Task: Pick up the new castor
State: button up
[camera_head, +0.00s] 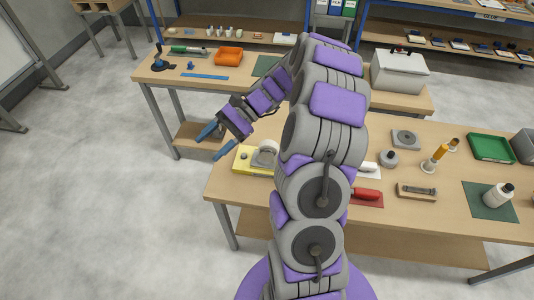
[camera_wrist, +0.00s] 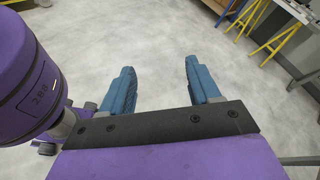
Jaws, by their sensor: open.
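My gripper (camera_head: 208,147) is open and empty, with two blue fingers apart. In the head view it hangs over the floor, just left of the near bench. In the wrist view, my gripper (camera_wrist: 159,68) has only grey floor between and beyond its fingers. A grey, rounded, wheel-like part (camera_head: 265,154) sits on a yellow pad (camera_head: 242,160) at the near bench's left end, right of my gripper. It may be the new castor, but I cannot tell for sure. My arm hides part of the bench beside it.
The far bench (camera_head: 160,78) has an orange bin (camera_head: 229,56) and a white box (camera_head: 399,72). The floor at left is clear.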

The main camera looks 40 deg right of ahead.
jog(key=w+d+f+m+t+y, duration=0.1)
jog(key=d+f+m+t, duration=0.4)
jog(key=d, duration=0.6)
jog(key=d+f+m+t, duration=0.4)
jog(key=d+f, duration=0.3)
jog(key=d, duration=0.4)
jog(key=m+t+h, duration=0.3)
jog(key=m+t, duration=0.2)
jog(key=m, duration=0.1)
send_near(278, 146)
jog(key=shift+n, duration=0.3)
jog(key=x, duration=0.9)
jog(key=shift+s+a+r, duration=0.25)
jog(key=shift+s+a, duration=0.05)
jog(key=shift+s, duration=0.05)
jog(key=shift+w+a, duration=0.15)
jog(key=shift+w, duration=0.05)
jog(key=shift+w+f+b, duration=0.15)
jog(key=shift+w+b, duration=0.15)
jog(key=shift+w, duration=0.4)
jog(key=x, duration=0.4)
jog(key=shift+s+a, duration=0.15)
jog(key=shift+a, duration=0.35)
jog(key=shift+d, duration=0.6)
jog(key=c, duration=0.5)
jog(key=shift+a, duration=0.4)
grip_shut()
